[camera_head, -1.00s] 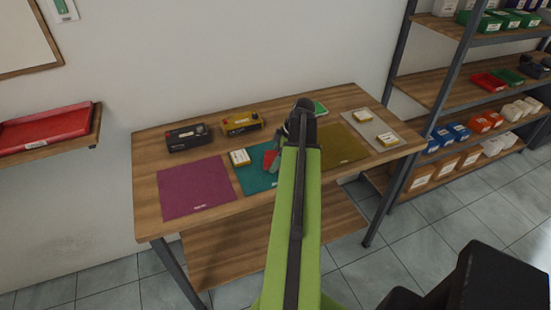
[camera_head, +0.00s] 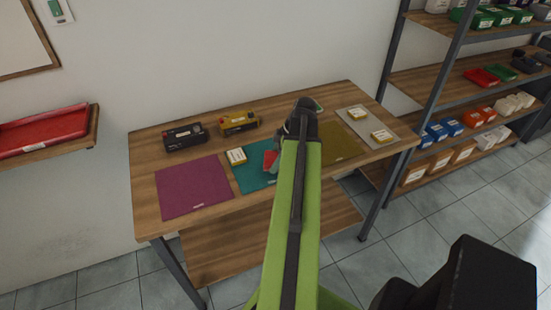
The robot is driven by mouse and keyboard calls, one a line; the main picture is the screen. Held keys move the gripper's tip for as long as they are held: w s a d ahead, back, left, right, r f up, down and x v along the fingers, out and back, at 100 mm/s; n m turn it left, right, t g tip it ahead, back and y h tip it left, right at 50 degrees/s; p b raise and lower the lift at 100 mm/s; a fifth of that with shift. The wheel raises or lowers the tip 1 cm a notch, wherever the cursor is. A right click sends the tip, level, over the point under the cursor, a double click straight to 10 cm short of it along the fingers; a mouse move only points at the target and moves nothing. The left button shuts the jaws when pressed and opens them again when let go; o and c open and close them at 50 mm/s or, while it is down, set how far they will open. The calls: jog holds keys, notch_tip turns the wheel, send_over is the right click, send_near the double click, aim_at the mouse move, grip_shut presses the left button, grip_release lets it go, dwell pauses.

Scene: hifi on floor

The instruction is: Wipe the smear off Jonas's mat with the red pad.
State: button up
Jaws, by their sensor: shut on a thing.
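Three mats lie on the wooden table: a purple mat (camera_head: 190,187) at left, a teal mat (camera_head: 252,181) in the middle and an olive mat (camera_head: 341,141) at right. Each seems to bear a small label, too small to read, so I cannot tell which is Jonas's. No smear can be made out. My gripper (camera_head: 279,159) is mostly hidden behind my green arm, over the teal mat. It is shut on the red pad (camera_head: 270,160), which shows just left of the arm. I cannot tell whether the pad touches the mat.
A black device (camera_head: 186,137) and a yellow device (camera_head: 240,123) stand at the table's back. A grey tray (camera_head: 362,121) with two small boxes is at right. A shelf rack (camera_head: 450,75) stands beyond.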

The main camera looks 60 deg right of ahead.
jog(key=shift+r+p, duration=1.15)
jog(key=shift+r, duration=0.5)
notch_tip(320, 180, up, 3)
jog(key=p, duration=0.3)
jog(key=shift+r, duration=0.1)
